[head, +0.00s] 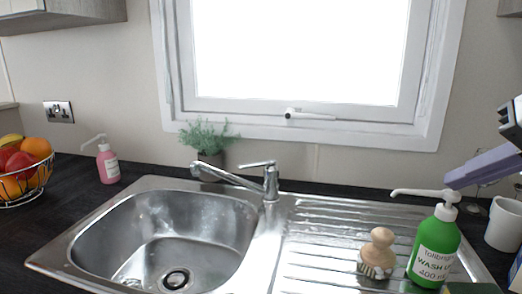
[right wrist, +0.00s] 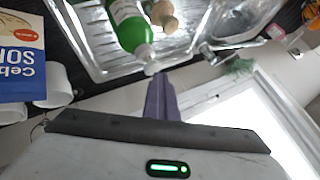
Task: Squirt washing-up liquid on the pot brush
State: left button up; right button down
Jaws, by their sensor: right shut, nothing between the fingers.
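The green washing-up liquid bottle (head: 434,250) with a white pump top (head: 425,194) stands upright on the drainer; its nozzle points left. The pot brush (head: 379,250), with a round wooden knob and pale bristles below, stands just left of the bottle. My right gripper (head: 452,181) has purple fingers, shut and empty, close by the pump head at its upper right; I cannot tell whether they touch. In the right wrist view the fingers (right wrist: 158,78) point at the bottle (right wrist: 128,24), with the brush (right wrist: 164,15) beside it. My left gripper is not in view.
The steel sink (head: 165,235) and tap (head: 268,182) are left of the drainer. A pink soap bottle (head: 108,164) and fruit bowl (head: 22,195) are far left. A box (right wrist: 20,60) shows in the wrist view.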

jog(key=shift+r, duration=0.1)
notch_tip(320, 180, up, 6)
jog(key=p, duration=0.6)
dwell(0.4)
